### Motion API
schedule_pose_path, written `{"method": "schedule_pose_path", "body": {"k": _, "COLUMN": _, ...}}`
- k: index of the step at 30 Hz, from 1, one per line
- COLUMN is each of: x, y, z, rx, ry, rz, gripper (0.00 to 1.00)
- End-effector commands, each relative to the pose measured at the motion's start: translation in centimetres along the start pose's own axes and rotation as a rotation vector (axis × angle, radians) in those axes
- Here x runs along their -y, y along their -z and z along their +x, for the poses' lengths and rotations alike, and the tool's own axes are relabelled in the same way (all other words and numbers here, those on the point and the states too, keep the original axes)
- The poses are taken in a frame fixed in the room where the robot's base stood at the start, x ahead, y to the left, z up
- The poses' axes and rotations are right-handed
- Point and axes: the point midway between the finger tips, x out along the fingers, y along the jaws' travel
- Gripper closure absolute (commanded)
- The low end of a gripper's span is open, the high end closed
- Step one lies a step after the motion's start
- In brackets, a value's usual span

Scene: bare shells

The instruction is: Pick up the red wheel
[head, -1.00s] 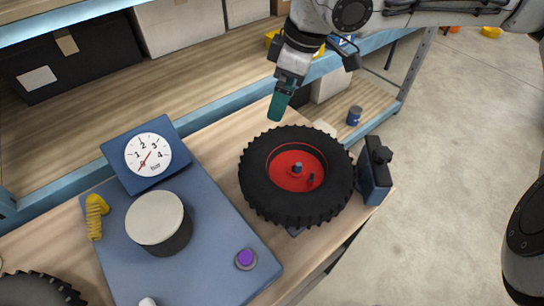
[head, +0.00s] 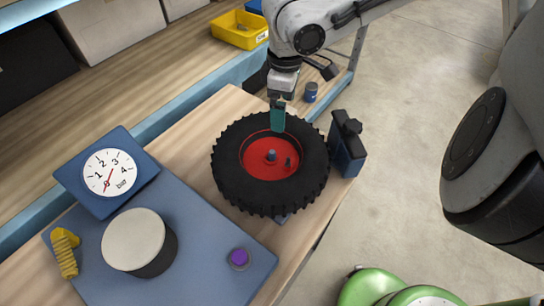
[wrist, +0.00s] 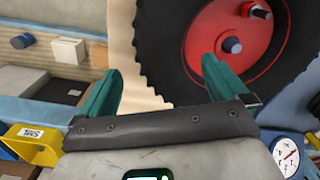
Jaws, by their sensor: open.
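The red wheel, a red hub in a black knobbly tyre (head: 240,190), lies flat on the wooden bench in the head view. A blue-topped stub stands at the hub's middle. My gripper (head: 278,118) is over the wheel's far edge, its green fingers pointing down.
A blue clamp-like block (head: 347,150) stands right of the wheel. A blue panel (head: 200,245) with a gauge (head: 110,172), a white-topped cylinder (head: 138,240) and a purple button (head: 239,257) lies to the left. A yellow bin (head: 238,32) and a small blue can (head: 311,92) are behind.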

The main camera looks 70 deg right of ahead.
Motion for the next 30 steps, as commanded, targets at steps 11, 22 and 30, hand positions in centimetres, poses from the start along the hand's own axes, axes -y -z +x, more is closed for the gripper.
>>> {"method": "schedule_pose_path", "body": {"k": 11, "x": 0.1, "y": 0.1, "z": 3.6, "rx": -0.001, "ry": 0.0, "rz": 0.0, "gripper": 0.0}}
{"method": "schedule_pose_path", "body": {"k": 22, "x": 0.1, "y": 0.1, "z": 3.6, "rx": -0.001, "ry": 0.0, "rz": 0.0, "gripper": 0.19}}
{"method": "schedule_pose_path", "body": {"k": 30, "x": 0.0, "y": 0.0, "z": 3.5, "rx": -0.001, "ry": -0.001, "rz": 0.0, "gripper": 0.45}}
